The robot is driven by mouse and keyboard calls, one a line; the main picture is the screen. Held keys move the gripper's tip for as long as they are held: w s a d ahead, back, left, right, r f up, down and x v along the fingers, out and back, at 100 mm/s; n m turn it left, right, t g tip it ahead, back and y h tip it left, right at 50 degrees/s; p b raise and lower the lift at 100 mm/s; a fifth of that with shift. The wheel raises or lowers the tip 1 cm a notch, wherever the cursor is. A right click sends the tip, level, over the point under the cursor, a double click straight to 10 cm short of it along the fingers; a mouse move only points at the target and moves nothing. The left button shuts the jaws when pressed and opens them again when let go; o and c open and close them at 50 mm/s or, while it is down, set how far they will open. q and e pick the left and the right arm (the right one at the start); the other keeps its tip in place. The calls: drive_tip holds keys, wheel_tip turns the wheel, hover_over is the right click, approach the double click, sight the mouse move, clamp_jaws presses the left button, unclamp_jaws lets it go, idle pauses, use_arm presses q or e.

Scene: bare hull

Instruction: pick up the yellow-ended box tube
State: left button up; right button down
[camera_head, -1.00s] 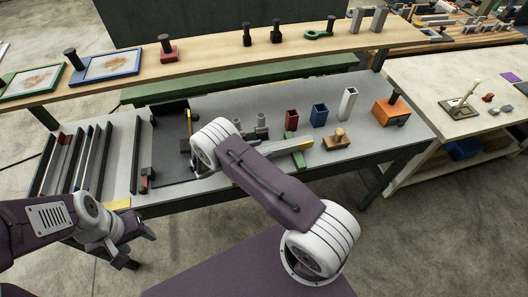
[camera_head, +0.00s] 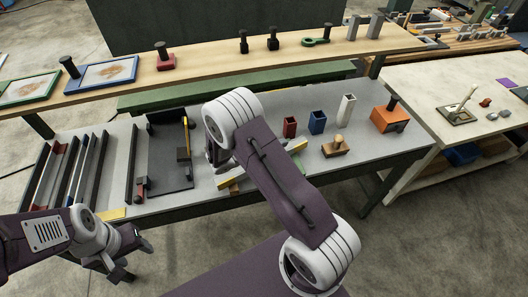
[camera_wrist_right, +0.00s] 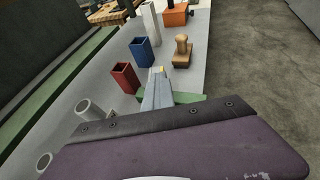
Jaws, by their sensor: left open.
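The yellow-ended box tube (camera_wrist_right: 158,92) is a grey square tube with a yellow tip. In the right wrist view it lies on the grey bench, by a green piece, and its near part is hidden behind my purple gripper body. In the head view my right arm covers most of it; a yellow end (camera_head: 231,187) shows left of the arm. My right gripper (camera_head: 214,156) is over the bench by the tube, its fingers mostly hidden, so its opening cannot be told. My left gripper (camera_head: 132,257) is open and empty in front of the bench, at the left.
Red (camera_head: 290,127), blue (camera_head: 317,122) and white (camera_head: 346,109) upright tubes stand behind the tube. A wooden stamp (camera_head: 336,147) and an orange box (camera_head: 390,118) are to the right. A black tray (camera_head: 170,170) and dark rails (camera_head: 75,170) fill the bench's left.

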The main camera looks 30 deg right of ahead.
drive_tip(key=s+d+r, duration=0.2)
drive_tip(key=d, duration=0.1)
drive_tip(key=shift+s+d+r, duration=0.1)
drive_tip(key=shift+d+r, duration=0.1)
drive_tip(key=shift+r, duration=0.05)
drive_tip(key=c, duration=2.2)
unclamp_jaws()
drive_tip(key=shift+c, duration=2.2)
unclamp_jaws()
